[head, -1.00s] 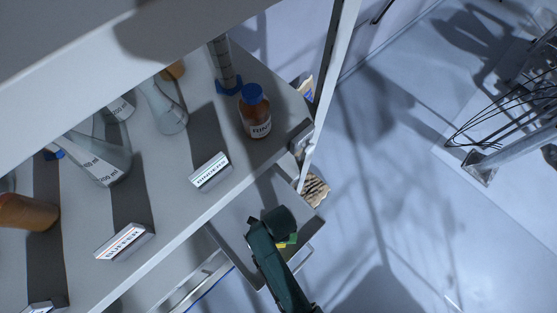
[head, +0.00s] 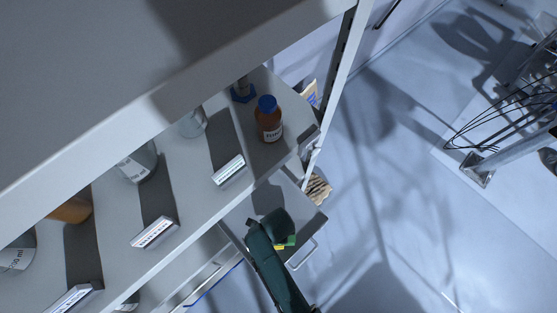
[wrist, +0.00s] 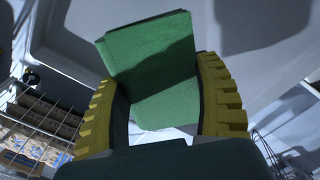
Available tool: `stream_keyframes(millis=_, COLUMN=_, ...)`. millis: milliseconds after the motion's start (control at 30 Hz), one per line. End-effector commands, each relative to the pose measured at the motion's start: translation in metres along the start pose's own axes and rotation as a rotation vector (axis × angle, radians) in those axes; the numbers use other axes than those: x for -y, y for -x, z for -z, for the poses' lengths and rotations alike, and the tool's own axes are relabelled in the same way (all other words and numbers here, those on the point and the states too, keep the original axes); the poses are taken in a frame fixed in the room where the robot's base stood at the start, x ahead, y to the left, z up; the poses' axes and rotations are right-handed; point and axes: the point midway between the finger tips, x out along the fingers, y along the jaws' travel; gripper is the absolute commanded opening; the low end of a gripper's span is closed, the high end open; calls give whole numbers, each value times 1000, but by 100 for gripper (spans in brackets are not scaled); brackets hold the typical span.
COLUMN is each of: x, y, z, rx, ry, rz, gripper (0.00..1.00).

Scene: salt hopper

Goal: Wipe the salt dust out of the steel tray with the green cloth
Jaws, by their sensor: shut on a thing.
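My gripper (wrist: 160,85) is shut on the green cloth (wrist: 155,65), which stands up between the yellow-padded fingers in the wrist view. In the head view my gripper (head: 284,243) is over the outer part of a grey pulled-out tray (head: 240,217) below the shelf. Only a small green patch of the cloth shows there. In the wrist view a pale grey surface with a raised rim (wrist: 75,62) lies behind the cloth. I cannot tell whether the cloth touches it. I cannot make out any salt dust.
A shelf board above the tray holds a brown bottle with a blue cap (head: 268,118), glassware and label blocks (head: 228,170). A shelf post (head: 338,90) stands at its right end. The tray has a bar handle (head: 302,256). Open floor (head: 400,200) lies to the right.

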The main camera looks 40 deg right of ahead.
Motion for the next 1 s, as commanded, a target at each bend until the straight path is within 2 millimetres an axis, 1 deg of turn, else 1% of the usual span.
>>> stream_keyframes(millis=33, x=0, y=10, z=0, rx=0, ry=0, rz=0, gripper=30)
stream_keyframes(millis=100, x=0, y=15, z=0, rx=0, ry=0, rz=0, gripper=30)
stream_keyframes(millis=300, x=0, y=26, z=0, rx=0, ry=1, rz=0, gripper=30)
stream_keyframes(millis=867, x=0, y=26, z=0, rx=0, ry=1, rz=1, gripper=30)
stream_keyframes(millis=933, x=0, y=25, z=-1, rx=0, ry=23, rz=0, gripper=30)
stream_keyframes(millis=1000, x=0, y=23, z=-5, rx=0, ry=102, rz=0, gripper=30)
